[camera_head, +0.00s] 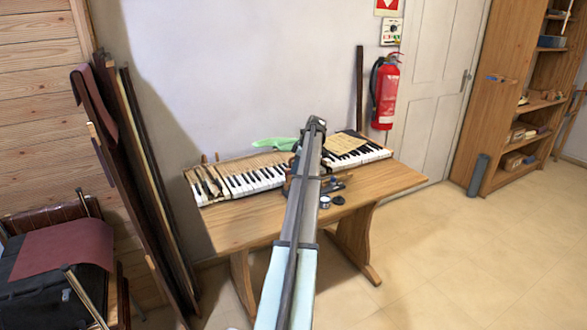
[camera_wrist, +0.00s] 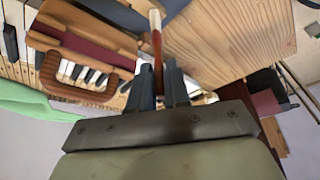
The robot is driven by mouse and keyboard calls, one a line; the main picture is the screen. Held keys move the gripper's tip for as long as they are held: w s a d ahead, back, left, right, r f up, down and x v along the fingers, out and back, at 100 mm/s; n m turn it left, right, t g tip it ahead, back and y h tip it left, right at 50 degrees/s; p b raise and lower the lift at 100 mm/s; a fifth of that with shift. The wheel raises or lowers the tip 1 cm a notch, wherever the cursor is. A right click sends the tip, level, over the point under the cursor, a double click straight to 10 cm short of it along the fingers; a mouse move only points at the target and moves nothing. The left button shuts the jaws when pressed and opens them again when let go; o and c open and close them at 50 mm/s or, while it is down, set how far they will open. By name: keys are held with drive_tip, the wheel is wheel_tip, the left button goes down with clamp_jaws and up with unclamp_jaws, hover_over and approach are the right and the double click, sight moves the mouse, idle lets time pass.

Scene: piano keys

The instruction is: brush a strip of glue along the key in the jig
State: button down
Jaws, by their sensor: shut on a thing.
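In the wrist view my gripper (camera_wrist: 160,85) is shut on a brush (camera_wrist: 157,45) with a red-brown handle and a pale end. The brush points away from the fingers, toward the wooden table top. A brown wooden fixture with a dark red strip (camera_wrist: 85,45), which looks like the jig, lies to the left of the brush. I cannot clearly make out which part is the key in it. No contact between brush and fixture can be made out. In the head view my arm covers the gripper and most of the fixture. No glue can be made out.
Piano keys (camera_head: 255,180) run along the back of the wooden table (camera_head: 255,222), with a green object (camera_head: 273,144) behind them. The table's front left is clear.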

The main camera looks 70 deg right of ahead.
drive_tip(key=s+d, duration=0.9)
drive_tip(key=shift+s+d, duration=0.15)
idle(1.5)
drive_tip(key=w+a, duration=1)
idle(1.9)
drive_tip(key=shift+r, duration=0.1)
drive_tip(key=shift+r, duration=2.9)
drive_tip(key=shift+r, duration=1.5)
